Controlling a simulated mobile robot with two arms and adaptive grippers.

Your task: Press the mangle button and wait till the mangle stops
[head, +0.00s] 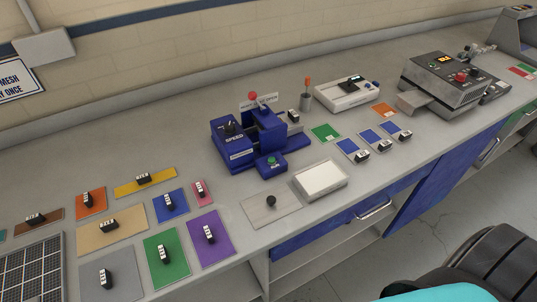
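A blue machine (236,152) marked SPEED, which looks like the mangle, stands on the grey bench in the middle of the head view. It has a dark knob (229,129) on its left block and a red ball (253,96) on top. A small blue box (272,167) at its front carries a green button (271,160). Nothing touches the button. Whether the machine is running cannot be told from this single frame. Neither of my grippers shows.
Coloured mats with small labelled black pieces cover the bench's left part. A white tray (320,180) and a grey plate with a black knob (271,202) lie in front of the machine. A control unit (445,82) stands right. A black seat-like object (500,262) is below.

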